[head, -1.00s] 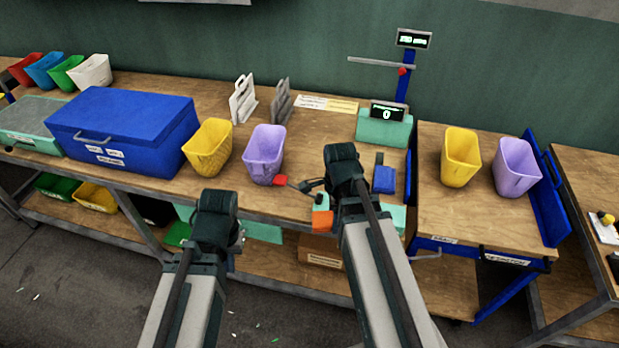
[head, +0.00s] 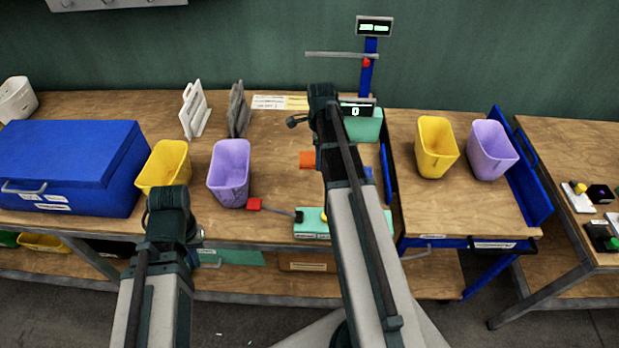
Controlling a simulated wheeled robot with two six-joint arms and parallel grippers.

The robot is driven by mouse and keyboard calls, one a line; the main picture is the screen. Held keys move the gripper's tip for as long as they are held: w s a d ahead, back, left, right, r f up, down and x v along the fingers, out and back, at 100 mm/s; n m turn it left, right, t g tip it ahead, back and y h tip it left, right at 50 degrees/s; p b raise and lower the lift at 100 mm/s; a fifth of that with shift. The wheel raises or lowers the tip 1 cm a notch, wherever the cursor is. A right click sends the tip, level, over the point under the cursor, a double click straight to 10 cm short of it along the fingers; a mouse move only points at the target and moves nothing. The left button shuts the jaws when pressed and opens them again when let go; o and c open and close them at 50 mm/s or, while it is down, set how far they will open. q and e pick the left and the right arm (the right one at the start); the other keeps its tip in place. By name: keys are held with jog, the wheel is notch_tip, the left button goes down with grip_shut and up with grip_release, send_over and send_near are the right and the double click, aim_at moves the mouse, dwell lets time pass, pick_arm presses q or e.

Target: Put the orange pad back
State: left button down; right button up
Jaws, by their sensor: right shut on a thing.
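The orange pad (head: 307,159) shows as a small flat orange block just left of my right arm, over the middle of the wooden bench. My right arm hides its right part and the jaws; the pad sits at the end of that arm, in the right gripper. I cannot tell whether it touches the bench. A teal press base (head: 312,224) with a red-ended lever (head: 254,204) stands at the bench's front edge, partly behind the arm. My left arm rises at lower left by the yellow bin; its jaws are hidden.
A blue lidded box (head: 68,168), a yellow bin (head: 163,168) and a purple bin (head: 230,174) stand on the left. Grey upright holders (head: 238,110) stand behind. A display unit (head: 362,124) stands at the back. Bare bench lies left of the pad.

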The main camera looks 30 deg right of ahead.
aim_at(318, 184)
jog(key=shift+f+b, duration=5)
jog(key=shift+b, duration=0.05)
jog(key=shift+f, duration=0.15)
jog(key=o, duration=1.4)
notch_tip(318, 184, up, 12)
jog(key=p, duration=1.2)
jog(key=shift+r, duration=0.25)
jog(key=shift+a+f, duration=0.1)
